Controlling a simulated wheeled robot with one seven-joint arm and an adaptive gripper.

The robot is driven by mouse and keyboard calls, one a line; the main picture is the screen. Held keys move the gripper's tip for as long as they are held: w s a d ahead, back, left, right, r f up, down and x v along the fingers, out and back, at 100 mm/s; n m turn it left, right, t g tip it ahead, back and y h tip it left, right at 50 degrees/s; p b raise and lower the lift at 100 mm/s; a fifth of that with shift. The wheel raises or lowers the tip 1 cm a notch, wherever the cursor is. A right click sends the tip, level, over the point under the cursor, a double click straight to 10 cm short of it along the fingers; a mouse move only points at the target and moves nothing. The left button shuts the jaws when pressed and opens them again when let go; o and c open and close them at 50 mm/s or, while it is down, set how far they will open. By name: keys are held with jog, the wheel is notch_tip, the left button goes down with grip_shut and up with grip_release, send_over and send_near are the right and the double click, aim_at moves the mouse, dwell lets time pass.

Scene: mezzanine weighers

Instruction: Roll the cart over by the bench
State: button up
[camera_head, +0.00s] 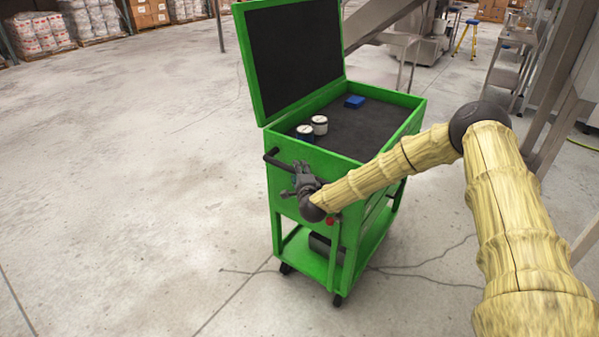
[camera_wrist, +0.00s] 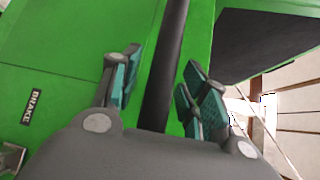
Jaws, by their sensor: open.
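The green cart (camera_head: 300,185) stands on the concrete floor in the middle of the head view, its lid raised. Its dark push handle (camera_head: 275,157) is on the near left side. My gripper (camera_head: 303,176) is at that handle. In the wrist view my gripper (camera_wrist: 160,92) is open, and the dark handle bar (camera_wrist: 165,60) runs between its two teal-padded fingers. I see no clear contact on either side.
Two round gauge-like items (camera_head: 318,124) and a blue block (camera_head: 354,101) lie in the cart's top tray. A dark bin sits on its lower shelf. Steel posts stand at right. Floor to the left is clear. Pallets (camera_head: 40,35) and a yellow stool (camera_head: 467,40) are far back.

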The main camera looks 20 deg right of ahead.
grip_shut()
dwell(0.3)
